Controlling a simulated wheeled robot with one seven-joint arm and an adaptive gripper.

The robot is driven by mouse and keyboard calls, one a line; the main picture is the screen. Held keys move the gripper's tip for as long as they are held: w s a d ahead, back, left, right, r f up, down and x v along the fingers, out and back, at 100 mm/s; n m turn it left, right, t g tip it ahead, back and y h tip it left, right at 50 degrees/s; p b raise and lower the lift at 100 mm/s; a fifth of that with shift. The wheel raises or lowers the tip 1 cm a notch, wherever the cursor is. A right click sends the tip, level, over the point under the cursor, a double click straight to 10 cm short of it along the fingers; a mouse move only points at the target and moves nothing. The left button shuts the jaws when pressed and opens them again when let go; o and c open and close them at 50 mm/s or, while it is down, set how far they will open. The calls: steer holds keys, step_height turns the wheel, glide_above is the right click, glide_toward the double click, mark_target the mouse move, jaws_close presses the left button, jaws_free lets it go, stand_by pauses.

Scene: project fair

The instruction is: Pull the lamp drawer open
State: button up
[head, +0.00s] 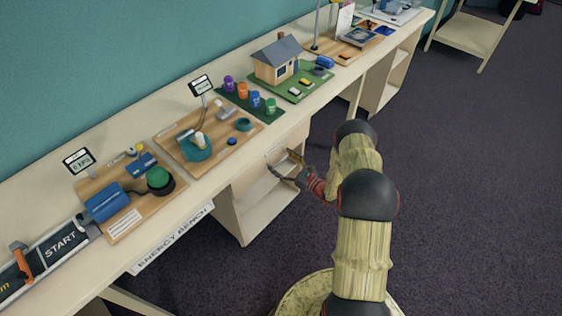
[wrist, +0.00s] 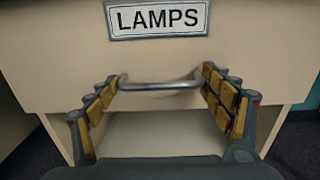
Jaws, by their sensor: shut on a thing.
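The lamp drawer (wrist: 60,55) fills the upper part of the wrist view, a pale front with a LAMPS label (wrist: 157,18). Its grey bar handle (wrist: 160,86) runs level below the label. My gripper (wrist: 162,88) has its yellow-padded fingers at the two ends of the handle and is shut on it. In the head view my gripper (head: 287,171) is at the bench front, above the open shelf of the cabinet. The drawer front is small and partly hidden there, and I cannot tell if it stands out from the bench.
The bench top (head: 60,190) above holds a blue motor board (head: 108,204), a board with a teal dish (head: 197,150), and a model house (head: 277,62). An open cabinet (head: 240,213) is below the drawer. Dark carpet (head: 470,200) is clear on the right.

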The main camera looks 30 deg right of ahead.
steer(key=shift+w+d, duration=0.1)
steer(key=shift+c, duration=1.3)
steer(key=shift+s+d, duration=0.15)
steer(key=shift+s, duration=0.15)
steer(key=v, duration=4.2)
steer(key=shift+d+r+b, duration=0.1)
steer(key=shift+r+b, duration=0.2)
